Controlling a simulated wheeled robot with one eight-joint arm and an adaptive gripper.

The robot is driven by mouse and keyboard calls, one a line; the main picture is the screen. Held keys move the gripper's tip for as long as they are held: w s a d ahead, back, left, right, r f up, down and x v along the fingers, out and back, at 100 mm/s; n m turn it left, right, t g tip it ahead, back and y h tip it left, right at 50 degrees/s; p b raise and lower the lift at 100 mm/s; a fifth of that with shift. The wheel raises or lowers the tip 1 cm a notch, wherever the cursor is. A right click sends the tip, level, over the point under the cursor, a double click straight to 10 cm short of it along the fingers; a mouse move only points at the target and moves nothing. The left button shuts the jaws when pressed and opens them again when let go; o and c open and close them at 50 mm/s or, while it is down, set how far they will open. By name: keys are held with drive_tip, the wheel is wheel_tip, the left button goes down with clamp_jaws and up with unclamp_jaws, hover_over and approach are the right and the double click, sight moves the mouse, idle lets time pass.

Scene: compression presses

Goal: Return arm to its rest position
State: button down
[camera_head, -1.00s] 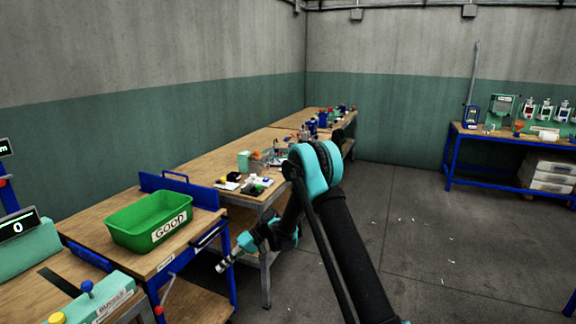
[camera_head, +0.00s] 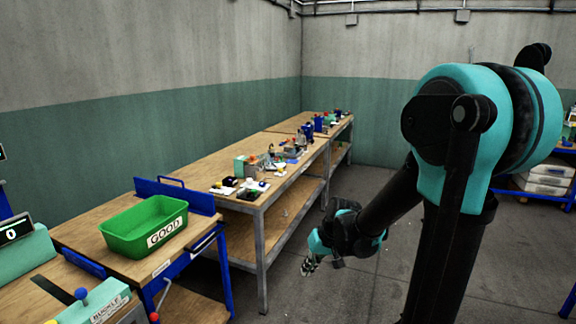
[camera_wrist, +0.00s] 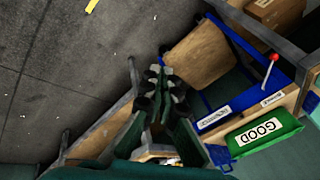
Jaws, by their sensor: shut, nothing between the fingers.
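My arm (camera_head: 455,180) stands at the right of the head view, with its elbow high and its forearm pointing down to the left. My gripper (camera_head: 309,268) hangs over the open floor, right of the workbenches and apart from them. In the wrist view my gripper (camera_wrist: 168,75) is shut, with its fingers together and nothing between them.
A green bin marked GOOD (camera_head: 146,226) sits on a blue-framed wooden bench (camera_head: 165,257) at the left; it also shows in the wrist view (camera_wrist: 266,133). A long bench (camera_head: 262,197) with small items runs along the wall. Grey floor (camera_head: 345,300) is clear around my gripper.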

drive_tip(key=s+d+f+m+t+h, duration=0.2)
drive_tip(key=s+d+h, duration=0.2)
drive_tip(key=s+d, duration=0.85)
drive_tip(key=w+a+m+g+y, duration=0.3)
drive_tip(key=w+a+m+y, duration=0.1)
drive_tip(key=w+a, duration=0.85)
drive_tip(key=w+a+m+g+y, duration=0.3)
drive_tip(key=w+a, duration=0.6)
drive_tip(key=a, duration=0.6)
drive_tip(key=w+a+f+m+g+y, duration=0.1)
drive_tip(key=a+f+m+g+y, duration=0.15)
drive_tip(key=a+f, duration=0.45)
drive_tip(key=w+a+f+m+g+y, duration=0.1)
drive_tip(key=a+f+g, duration=0.25)
drive_tip(key=a, duration=0.85)
drive_tip(key=s+a+f+g, duration=0.3)
drive_tip(key=s+a+f, duration=0.3)
drive_tip(key=s+a, duration=0.6)
drive_tip(key=shift+a+f+g+h, duration=0.15)
drive_tip(key=shift+a+g+h, duration=0.2)
drive_tip(key=shift+a, duration=0.3)
